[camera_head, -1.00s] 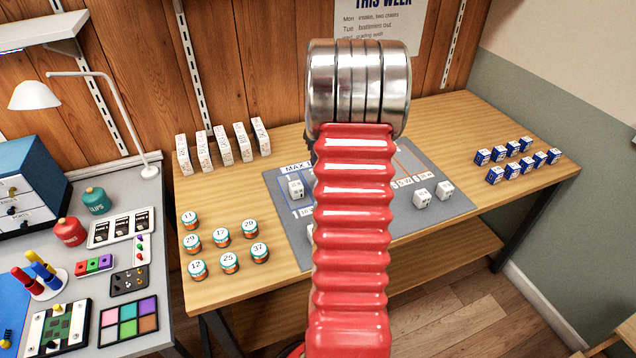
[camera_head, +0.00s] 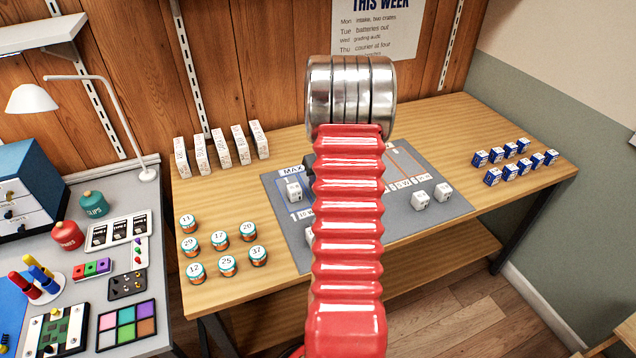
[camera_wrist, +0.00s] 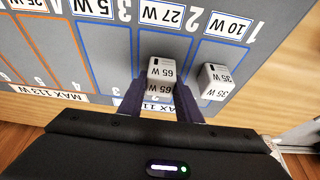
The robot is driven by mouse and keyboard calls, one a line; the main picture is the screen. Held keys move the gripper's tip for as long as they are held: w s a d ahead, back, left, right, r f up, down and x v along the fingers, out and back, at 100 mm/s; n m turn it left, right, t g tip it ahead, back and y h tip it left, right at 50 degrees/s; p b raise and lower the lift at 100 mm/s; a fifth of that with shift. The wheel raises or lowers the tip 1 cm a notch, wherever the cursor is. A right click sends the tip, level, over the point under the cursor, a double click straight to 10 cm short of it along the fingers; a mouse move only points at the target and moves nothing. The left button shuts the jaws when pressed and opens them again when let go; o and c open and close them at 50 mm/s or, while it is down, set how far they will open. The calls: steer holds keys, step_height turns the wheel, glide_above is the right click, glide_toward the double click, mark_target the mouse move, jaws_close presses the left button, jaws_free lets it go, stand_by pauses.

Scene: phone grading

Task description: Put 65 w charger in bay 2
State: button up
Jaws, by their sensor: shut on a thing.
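In the wrist view, my gripper (camera_wrist: 161,88) is shut on the white 65 W charger (camera_wrist: 160,69), with a dark purple finger on each side of it. The charger is over or in blue-outlined bay 2 (camera_wrist: 173,41), the bay with the 27 W label. I cannot tell whether it touches the mat. A white 35 W charger (camera_wrist: 214,80) stands to the right, in bay 1 (camera_wrist: 228,50). In the head view my gripper and the held charger are hidden behind my red arm.
In the head view, the grey mat (camera_head: 400,222) lies on a wooden table, with a white block (camera_head: 293,191) at its left and two white chargers (camera_head: 420,200) at its right. Jars (camera_head: 220,239), upright white boxes (camera_head: 220,149) and blue-white boxes (camera_head: 493,176) stand around it.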

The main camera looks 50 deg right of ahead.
steer(key=shift+f, duration=0.25)
steer(key=shift+f, duration=0.1)
steer(key=o, duration=1.1)
steer(key=v, duration=1.2)
steer(key=shift+a, duration=0.1)
